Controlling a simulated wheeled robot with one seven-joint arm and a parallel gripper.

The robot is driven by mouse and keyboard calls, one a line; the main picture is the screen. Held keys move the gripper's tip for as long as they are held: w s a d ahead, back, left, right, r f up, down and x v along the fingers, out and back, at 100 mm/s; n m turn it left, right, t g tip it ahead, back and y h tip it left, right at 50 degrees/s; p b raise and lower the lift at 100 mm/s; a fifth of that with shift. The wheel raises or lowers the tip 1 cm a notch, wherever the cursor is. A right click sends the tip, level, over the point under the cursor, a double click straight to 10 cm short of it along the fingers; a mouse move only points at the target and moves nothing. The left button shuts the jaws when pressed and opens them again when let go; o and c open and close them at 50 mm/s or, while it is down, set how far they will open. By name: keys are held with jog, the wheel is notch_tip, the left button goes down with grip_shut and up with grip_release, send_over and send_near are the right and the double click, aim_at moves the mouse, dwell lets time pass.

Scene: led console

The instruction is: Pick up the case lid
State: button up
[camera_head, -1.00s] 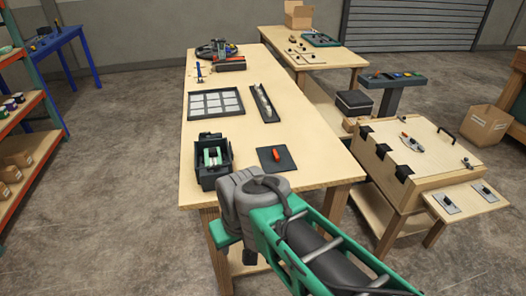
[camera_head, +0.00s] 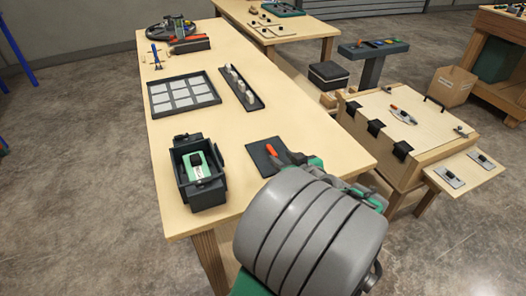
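An open dark case (camera_head: 197,182) stands on the near left of the wooden table, with a green board (camera_head: 197,165) inside it. To its right lies a flat dark square plate (camera_head: 259,160); I cannot tell whether it is the case lid or a mat. A small red-tipped item (camera_head: 271,149) shows over the plate. My gripper (camera_head: 288,157) is at the plate's right side, low over the table. My grey arm hides most of it, so its opening and any contact are not clear.
Behind are a tray of pale squares (camera_head: 182,106), a narrow dark rack (camera_head: 240,91) and tools (camera_head: 189,45). A wooden bench box (camera_head: 405,140) with black hinges stands to the right. Bare tabletop (camera_head: 205,68) lies around the trays.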

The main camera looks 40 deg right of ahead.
aim_at(272, 150)
jog(key=x, duration=0.7)
jog(key=shift+w+d+f+p, duration=0.15)
jog(key=shift+w+d+p, duration=0.1)
jog(key=shift+p, duration=0.1)
jog(key=shift+s, duration=0.1)
grip_shut()
